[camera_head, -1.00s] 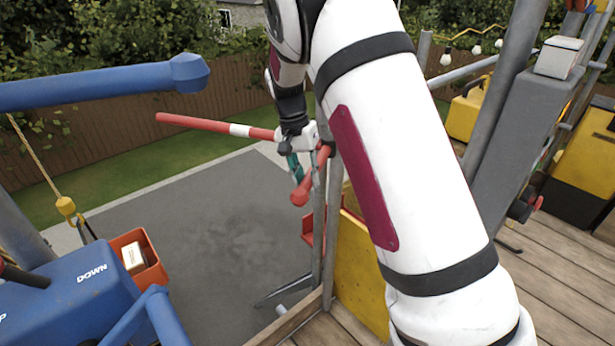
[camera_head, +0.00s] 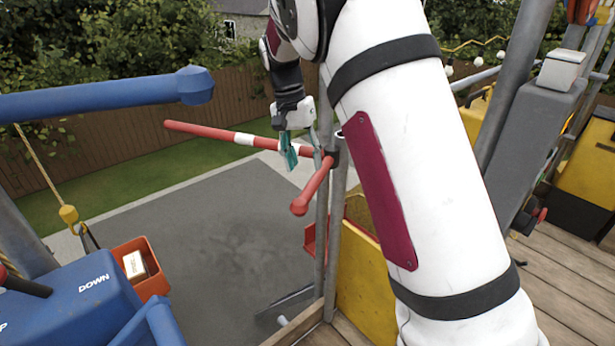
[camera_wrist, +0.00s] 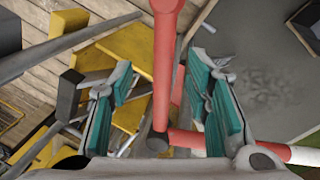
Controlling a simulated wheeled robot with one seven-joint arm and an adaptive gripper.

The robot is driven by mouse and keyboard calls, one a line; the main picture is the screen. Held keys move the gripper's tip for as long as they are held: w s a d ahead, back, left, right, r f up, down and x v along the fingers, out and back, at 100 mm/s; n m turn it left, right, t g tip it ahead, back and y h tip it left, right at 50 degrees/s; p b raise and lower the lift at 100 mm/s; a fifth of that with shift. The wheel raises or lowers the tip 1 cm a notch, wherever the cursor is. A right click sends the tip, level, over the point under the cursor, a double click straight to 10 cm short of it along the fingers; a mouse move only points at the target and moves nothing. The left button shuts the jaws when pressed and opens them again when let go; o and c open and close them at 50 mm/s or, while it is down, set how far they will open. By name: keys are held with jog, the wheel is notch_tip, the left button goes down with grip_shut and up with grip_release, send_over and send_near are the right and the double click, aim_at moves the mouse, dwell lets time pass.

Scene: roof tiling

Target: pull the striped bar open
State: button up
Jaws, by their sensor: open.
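The striped bar (camera_head: 215,134) is red with a white band. It reaches out left from an upright grey pole, over the drop beyond the platform. At the pole a short red arm (camera_head: 312,190) joins it and points toward me. My gripper (camera_head: 288,152) is open beside the joint, with teal finger pads hanging down near the bar. In the wrist view the short red arm runs upright between the two open fingers, and the striped bar (camera_wrist: 300,155) leaves to the right below them. Neither finger clearly touches the bar.
The grey upright pole (camera_head: 336,230) and yellow panel (camera_head: 362,280) stand close below my gripper. A blue winch box (camera_head: 85,295) with an orange bin (camera_head: 150,270) is at left. A blue beam (camera_head: 100,88) crosses the upper left. Wooden decking (camera_head: 560,285) lies right.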

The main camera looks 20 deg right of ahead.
jog(key=shift+w+a+r, duration=0.15)
jog(key=shift+r, duration=0.85)
jog(key=shift+w+a+r, duration=0.1)
jog(key=shift+a+r, duration=0.05)
jog(key=shift+r, duration=0.8)
jog(key=s+r+n+t+y, duration=0.1)
jog(key=s+r+n+t, duration=0.1)
jog(key=s+r, duration=0.45)
jog(key=s+r+n+t+y, duration=0.1)
jog(key=s+r+n, duration=0.15)
jog(key=s, duration=0.75)
jog(key=s+a+f+n+t, duration=0.1)
jog(key=s+f, duration=0.1)
jog(key=s, duration=0.6)
jog(key=s+f+n+t, duration=0.2)
jog(key=s, duration=0.7)
jog(key=shift+a+h, duration=0.3)
jog(key=shift+a, duration=0.05)
